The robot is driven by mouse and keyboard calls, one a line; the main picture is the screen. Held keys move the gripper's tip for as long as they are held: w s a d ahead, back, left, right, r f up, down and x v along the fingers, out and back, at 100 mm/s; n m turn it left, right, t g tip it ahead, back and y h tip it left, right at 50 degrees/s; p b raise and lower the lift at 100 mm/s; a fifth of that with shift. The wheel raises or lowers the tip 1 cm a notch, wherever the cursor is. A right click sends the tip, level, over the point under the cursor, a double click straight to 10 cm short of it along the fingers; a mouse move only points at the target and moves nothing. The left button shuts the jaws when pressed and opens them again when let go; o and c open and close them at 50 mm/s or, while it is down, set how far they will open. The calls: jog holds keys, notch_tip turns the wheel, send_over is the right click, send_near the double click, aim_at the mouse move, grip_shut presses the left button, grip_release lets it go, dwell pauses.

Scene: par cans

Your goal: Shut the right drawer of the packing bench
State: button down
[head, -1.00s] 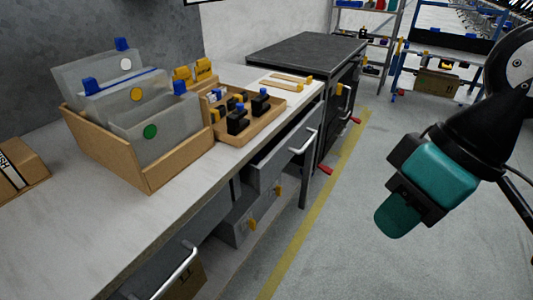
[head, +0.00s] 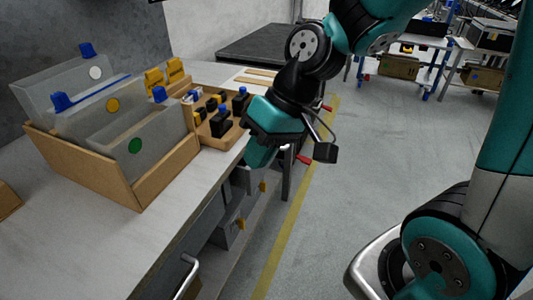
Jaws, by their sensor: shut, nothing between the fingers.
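The packing bench (head: 85,235) runs along the left of the head view with a pale top. My gripper (head: 259,157) is teal and shut with nothing in it. It points down at the bench's front edge, in front of the right drawer's place. The gripper and wrist hide the right drawer's front and handle, so I cannot tell how far out it stands or whether I touch it. The left drawer's bar handle (head: 187,276) shows at the bottom, nearer to me.
A cardboard file box (head: 150,185) with grey dividers and a wooden tray (head: 217,139) of small parts stand on the bench. Grey bins (head: 228,227) with yellow clips sit below. A dark-topped cabinet (head: 262,43) stands beyond. The floor (head: 350,165) to the right is clear.

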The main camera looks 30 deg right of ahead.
jog(key=w+d+f+m+t+p, duration=0.1)
jog(key=w+d+f+m+t, duration=0.1)
jog(key=w+d+f+m, duration=0.4)
jog(key=w+d+f+m+t+p, duration=0.1)
jog(key=d+f+m+t, duration=0.2)
jog(key=d, duration=0.6)
jog(key=w+d+f+m+t+p, duration=0.1)
jog(key=w+d+f+m, duration=0.3)
jog(key=d+f, duration=0.25)
jog(key=w+a+r+p+x, duration=0.1)
jog(key=w+r+x, duration=0.1)
jog(key=x, duration=1)
